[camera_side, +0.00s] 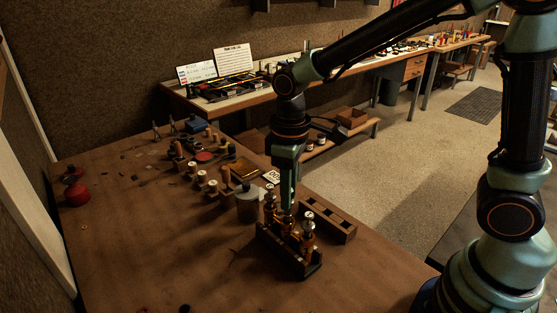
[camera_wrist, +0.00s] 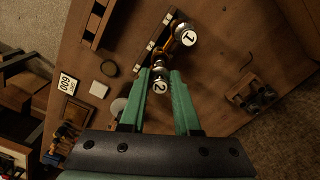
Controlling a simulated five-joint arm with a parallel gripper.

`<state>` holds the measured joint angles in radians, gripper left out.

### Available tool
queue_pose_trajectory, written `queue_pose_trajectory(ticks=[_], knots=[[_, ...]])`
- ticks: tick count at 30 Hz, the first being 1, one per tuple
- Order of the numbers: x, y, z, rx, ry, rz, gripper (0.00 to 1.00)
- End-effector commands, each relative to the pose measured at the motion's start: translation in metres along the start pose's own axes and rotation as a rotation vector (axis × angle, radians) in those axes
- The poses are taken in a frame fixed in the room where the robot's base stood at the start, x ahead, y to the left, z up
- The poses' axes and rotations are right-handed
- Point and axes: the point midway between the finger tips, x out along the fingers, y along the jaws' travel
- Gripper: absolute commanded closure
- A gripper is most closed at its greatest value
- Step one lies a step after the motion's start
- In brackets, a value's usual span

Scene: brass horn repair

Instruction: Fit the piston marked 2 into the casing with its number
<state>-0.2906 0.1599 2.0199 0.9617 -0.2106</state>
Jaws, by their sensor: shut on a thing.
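My gripper (camera_wrist: 158,80) is shut on the piston marked 2 (camera_wrist: 159,87), whose round white cap shows between the green fingers in the wrist view. In the side view my gripper (camera_side: 288,207) points straight down over the dark casing block (camera_side: 286,258). A piston marked 1 (camera_wrist: 187,38) stands just beyond the fingers. Brass parts with silver caps (camera_side: 308,221) stand at the block in the side view. The lower end of piston 2 is hidden, so I cannot tell whether it is inside a casing.
An empty wooden block with square slots (camera_side: 333,222) lies just behind the casing block. Several wooden-handled tools (camera_side: 200,178) stand farther back left. The front left of the bench (camera_side: 150,250) is mostly clear.

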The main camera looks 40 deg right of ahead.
Motion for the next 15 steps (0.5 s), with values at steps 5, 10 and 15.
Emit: queue_pose_trajectory(ticks=[5, 10, 15], knots=[[0.004, 0.000, 0.000, 0.000, -0.001, 0.000, 1.00], [0.008, 0.000, 0.000, 0.000, 0.000, 0.000, 1.00], [0.012, 0.000, 0.000, 0.000, -0.002, 0.000, 1.00]])
